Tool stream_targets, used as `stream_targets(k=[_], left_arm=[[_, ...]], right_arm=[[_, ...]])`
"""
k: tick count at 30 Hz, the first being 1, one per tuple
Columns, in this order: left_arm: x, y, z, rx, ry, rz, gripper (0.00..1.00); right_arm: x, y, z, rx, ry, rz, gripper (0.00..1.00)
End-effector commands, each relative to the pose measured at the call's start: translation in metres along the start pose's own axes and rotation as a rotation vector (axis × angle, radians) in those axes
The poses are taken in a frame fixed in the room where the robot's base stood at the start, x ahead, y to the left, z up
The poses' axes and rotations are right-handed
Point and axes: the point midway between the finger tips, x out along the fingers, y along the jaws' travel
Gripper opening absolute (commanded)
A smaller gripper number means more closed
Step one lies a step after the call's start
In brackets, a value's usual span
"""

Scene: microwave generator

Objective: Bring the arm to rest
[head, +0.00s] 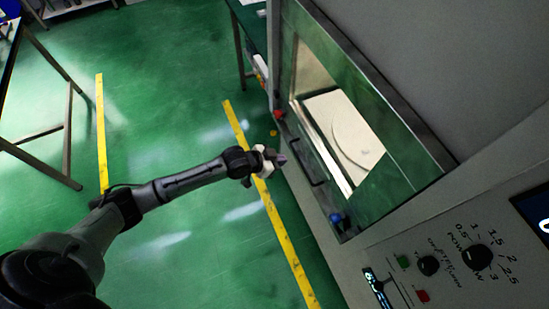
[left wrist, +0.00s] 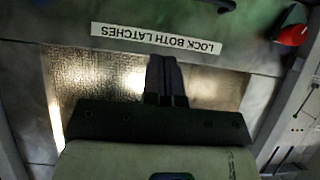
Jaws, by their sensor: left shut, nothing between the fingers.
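My left gripper (head: 279,159) reaches in from the left in the head view, its tip a little short of the microwave generator's door (head: 400,137). Its fingers (left wrist: 166,80) are shut with nothing between them in the left wrist view. They point toward the door window (left wrist: 100,85) and the label "LOCK BOTH LATCHES" (left wrist: 156,38). I cannot tell how far the fingertips are from the door. My right gripper is not in view.
The door has a red latch knob (head: 278,115), a blue knob (head: 336,218) and a dark handle (head: 304,160). A control panel (head: 450,255) with dials is at lower right. Yellow lines (head: 270,205) mark the open green floor. A table frame (head: 66,130) stands at left.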

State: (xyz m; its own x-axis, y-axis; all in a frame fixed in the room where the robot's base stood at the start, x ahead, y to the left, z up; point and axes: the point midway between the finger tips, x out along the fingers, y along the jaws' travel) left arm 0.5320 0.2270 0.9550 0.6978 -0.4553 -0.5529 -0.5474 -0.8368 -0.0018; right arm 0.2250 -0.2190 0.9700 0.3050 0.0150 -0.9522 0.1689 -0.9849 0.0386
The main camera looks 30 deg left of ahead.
Motion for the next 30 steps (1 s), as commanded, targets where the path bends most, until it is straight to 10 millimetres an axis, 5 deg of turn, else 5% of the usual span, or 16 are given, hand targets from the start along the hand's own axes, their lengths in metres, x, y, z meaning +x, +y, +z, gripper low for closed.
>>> stream_targets(k=[6, 18, 25, 30], left_arm=[[-0.018, -0.001, 0.000, 0.000, 0.000, -0.001, 0.00], [-0.021, 0.000, 0.002, -0.005, -0.016, 0.000, 0.00], [-0.030, -0.002, 0.036, 0.065, -0.271, -0.039, 0.00], [-0.059, -0.006, 0.019, 0.193, -0.409, -0.151, 0.00]], right_arm=[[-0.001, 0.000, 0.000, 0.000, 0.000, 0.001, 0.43], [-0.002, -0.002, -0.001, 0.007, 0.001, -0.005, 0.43], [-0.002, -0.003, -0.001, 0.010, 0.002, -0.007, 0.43], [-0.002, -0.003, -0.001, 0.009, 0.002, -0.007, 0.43]])
